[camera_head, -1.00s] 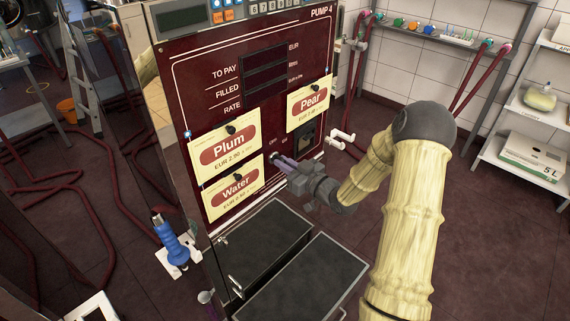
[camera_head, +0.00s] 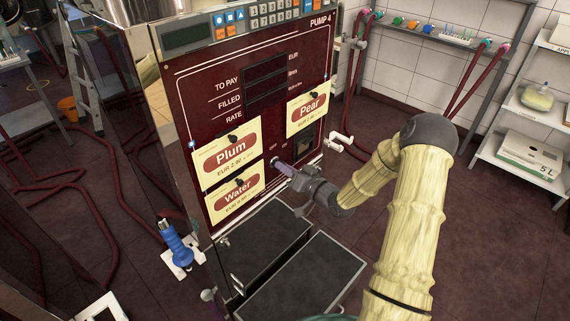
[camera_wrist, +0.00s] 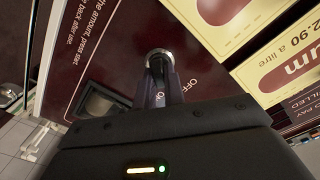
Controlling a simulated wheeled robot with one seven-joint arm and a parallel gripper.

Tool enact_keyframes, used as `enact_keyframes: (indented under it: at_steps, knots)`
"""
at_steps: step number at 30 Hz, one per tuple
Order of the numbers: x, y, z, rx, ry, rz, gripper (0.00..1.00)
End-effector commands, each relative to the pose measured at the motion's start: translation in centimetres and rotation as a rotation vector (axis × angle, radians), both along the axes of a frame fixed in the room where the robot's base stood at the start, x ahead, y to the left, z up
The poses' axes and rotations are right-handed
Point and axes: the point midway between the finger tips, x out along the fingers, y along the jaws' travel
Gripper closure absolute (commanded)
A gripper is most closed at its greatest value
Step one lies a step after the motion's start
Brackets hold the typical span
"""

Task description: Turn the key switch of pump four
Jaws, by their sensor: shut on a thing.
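Pump 4 (camera_head: 222,84) is a dark red panel with a keypad on top and its name at the upper right. Its key switch sits low on the panel, right of the Water card; in the wrist view the switch (camera_wrist: 158,56) is a round metal ring with a black key in it, beside OFF lettering. My gripper (camera_head: 279,167) is at the switch, its fingers pointing into the panel. In the wrist view my gripper (camera_wrist: 160,90) is shut on the key. The fingers hide part of the key in the head view.
Plum (camera_head: 228,158), Water (camera_head: 237,196) and Pear (camera_head: 308,108) cards hang on the panel around the switch. Two dark trays (camera_head: 303,279) stand below my gripper. A blue nozzle (camera_head: 175,243) is at the lower left. A white shelf (camera_head: 528,115) stands at right.

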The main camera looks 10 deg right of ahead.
Motion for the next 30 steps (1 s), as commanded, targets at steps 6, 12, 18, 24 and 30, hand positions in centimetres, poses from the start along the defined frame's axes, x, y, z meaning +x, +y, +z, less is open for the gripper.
enact_keyframes:
  at_steps: [6, 12, 18, 24, 30]
  knots:
    - [0.04, -0.20, 0.16, 0.159, 0.107, -0.004, 1.00]
    - [0.07, -0.17, 0.04, 0.267, 0.180, -0.003, 1.00]
    - [0.06, -0.21, -0.09, 0.327, 0.220, -0.003, 1.00]
    - [0.07, -0.21, -0.15, 0.346, 0.233, -0.003, 1.00]
    - [0.07, -0.21, -0.17, 0.347, 0.233, -0.003, 1.00]
